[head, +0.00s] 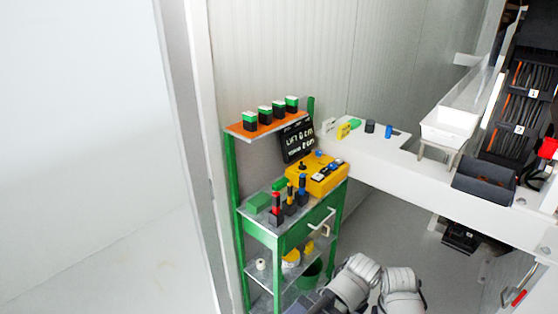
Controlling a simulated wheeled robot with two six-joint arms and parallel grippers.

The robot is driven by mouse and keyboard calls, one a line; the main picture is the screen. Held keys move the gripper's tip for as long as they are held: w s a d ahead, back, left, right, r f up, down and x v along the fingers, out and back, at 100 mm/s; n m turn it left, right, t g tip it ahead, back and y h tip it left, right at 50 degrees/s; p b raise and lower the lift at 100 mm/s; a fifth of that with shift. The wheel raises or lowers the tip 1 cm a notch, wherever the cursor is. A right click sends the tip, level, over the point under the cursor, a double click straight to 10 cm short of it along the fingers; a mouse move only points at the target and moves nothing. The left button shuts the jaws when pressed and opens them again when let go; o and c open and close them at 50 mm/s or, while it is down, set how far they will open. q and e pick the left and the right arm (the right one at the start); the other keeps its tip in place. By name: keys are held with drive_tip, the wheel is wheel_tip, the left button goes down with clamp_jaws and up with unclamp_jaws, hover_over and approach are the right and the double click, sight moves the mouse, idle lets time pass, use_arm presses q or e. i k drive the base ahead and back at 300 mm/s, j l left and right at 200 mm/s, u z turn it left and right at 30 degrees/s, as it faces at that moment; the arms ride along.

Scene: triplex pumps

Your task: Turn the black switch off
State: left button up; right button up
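A yellow control box (322,184) sits on the green shelf stand, at its right side. A small black knob (302,166) stands up near the box's left end; it may be the black switch, but it is too small to tell its setting. A blue knob (319,153) is behind it, and small white and blue parts (330,169) are on the box's top. My two arms show only as grey-white links at the bottom centre, below and in front of the stand. Neither gripper can be seen.
The green stand (275,240) carries red, black and blue upright tools and a drawer with a light handle (321,218). Black-and-green blocks line its orange top shelf (250,130). A white counter (385,160) with trays extends right. Grey floor lies between stand and counter.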

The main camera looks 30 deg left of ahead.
sight(302, 166)
drive_tip(key=i+l+u, duration=0.45)
drive_tip(key=i+u, duration=0.2)
drive_tip(key=i+l, duration=0.35)
drive_tip(key=i+l+u, duration=0.1)
drive_tip(key=i+l, duration=0.25)
drive_tip(key=l, duration=0.25)
drive_tip(key=i+l+u, duration=0.1)
drive_tip(key=i+l, duration=0.25)
drive_tip(key=l, duration=0.15)
